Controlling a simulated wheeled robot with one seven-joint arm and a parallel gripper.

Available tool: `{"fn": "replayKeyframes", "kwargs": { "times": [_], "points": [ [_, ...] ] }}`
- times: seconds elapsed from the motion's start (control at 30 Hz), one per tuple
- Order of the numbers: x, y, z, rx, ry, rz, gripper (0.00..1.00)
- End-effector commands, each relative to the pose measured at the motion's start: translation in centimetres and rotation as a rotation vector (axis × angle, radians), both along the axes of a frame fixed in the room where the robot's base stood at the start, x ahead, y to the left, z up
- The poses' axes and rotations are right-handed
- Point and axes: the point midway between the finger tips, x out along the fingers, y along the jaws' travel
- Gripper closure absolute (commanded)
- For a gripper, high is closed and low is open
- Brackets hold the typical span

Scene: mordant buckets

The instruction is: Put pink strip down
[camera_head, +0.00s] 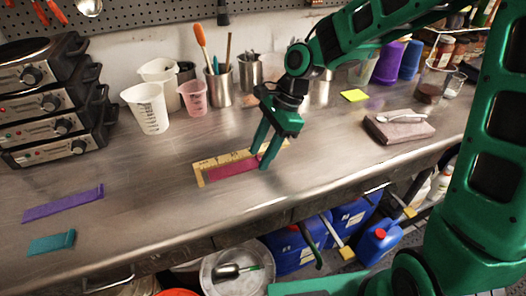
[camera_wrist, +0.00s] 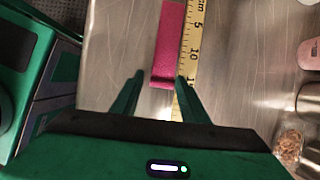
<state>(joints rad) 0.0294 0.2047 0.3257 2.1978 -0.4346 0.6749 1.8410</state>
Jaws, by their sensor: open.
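The pink strip (camera_head: 232,170) lies flat on the steel bench, along the inner edge of a yellow L-shaped ruler (camera_head: 199,174). In the wrist view the strip (camera_wrist: 168,45) runs away from my gripper, with the ruler (camera_wrist: 193,45) along its right side. My gripper (camera_head: 265,154) is green and open at the strip's right end. In the wrist view its fingertips (camera_wrist: 160,79) stand on either side of the strip's near end, with gaps visible. The right fingertip is close to the ruler.
A purple strip (camera_head: 63,204) and a teal strip (camera_head: 52,243) lie at the left. Measuring jugs (camera_head: 148,108) and metal cups of tools (camera_head: 217,88) stand behind. A brown folded cloth (camera_head: 399,127) lies right. The bench front is clear.

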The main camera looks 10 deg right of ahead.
Motion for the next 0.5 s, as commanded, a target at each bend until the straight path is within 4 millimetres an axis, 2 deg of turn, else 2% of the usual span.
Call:
{"fn": "replayKeyframes", "kwargs": {
  "times": [0.03,0.5],
  "points": [
    [-0.21,-0.1,-0.59,-0.004,0.014,-0.003,0.51],
    [0.5,-0.11,-0.89,-0.005,0.019,-0.003,0.51]
  ]
}}
